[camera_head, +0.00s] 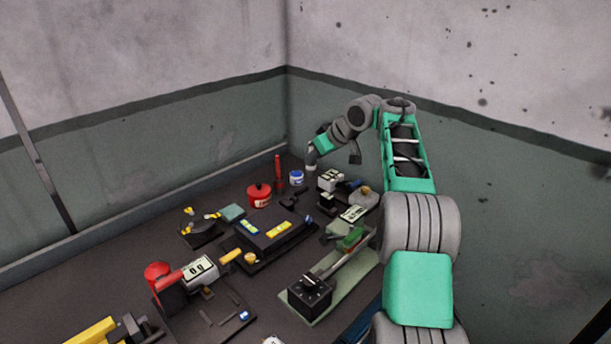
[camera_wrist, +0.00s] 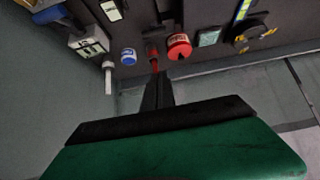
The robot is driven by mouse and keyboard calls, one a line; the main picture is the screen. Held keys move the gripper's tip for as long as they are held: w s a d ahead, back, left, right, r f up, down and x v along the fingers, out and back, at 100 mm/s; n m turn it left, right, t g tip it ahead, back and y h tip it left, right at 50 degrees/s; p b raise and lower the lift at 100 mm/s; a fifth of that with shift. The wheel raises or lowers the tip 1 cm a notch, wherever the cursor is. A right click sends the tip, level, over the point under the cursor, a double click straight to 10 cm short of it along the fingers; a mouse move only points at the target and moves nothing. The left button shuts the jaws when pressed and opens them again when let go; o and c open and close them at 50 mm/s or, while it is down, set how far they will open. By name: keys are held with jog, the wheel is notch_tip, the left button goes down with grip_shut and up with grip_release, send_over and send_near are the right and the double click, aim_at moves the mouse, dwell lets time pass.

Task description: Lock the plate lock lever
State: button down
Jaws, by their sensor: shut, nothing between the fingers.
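I cannot tell for certain which part is the plate lock lever. A pale rod (camera_wrist: 108,78) sticks out from a white box with dark digits (camera_wrist: 90,42) at the left of the wrist view. The box also shows at the back of the bench in the head view (camera_head: 329,180). My gripper (camera_wrist: 156,76) is shut and empty, its dark fingers together. In the wrist view they point toward a red upright stick (camera_wrist: 153,54), right of the pale rod and apart from it. In the head view my gripper is small at the back, its fingers unclear.
A red can (camera_head: 259,195) and a blue-and-white jar (camera_head: 296,177) stand at the back. A dark block with yellow and blue labels (camera_head: 270,235) is mid-bench. Walls close off the back.

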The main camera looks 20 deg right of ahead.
send_over(303, 190)
jog(key=w+a, duration=0.1)
jog(key=w, duration=0.1)
notch_tip(303, 190, down, 7)
jog(key=shift+a+p, duration=0.15)
jog(key=shift+p, duration=0.15)
jog(key=s+f, duration=0.1)
jog(key=d+f+b, duration=0.1)
jog(key=shift+s+f, duration=0.4)
jog(key=shift+d+f, duration=0.1)
jog(key=shift+f, duration=0.25)
jog(key=shift+s, duration=0.1)
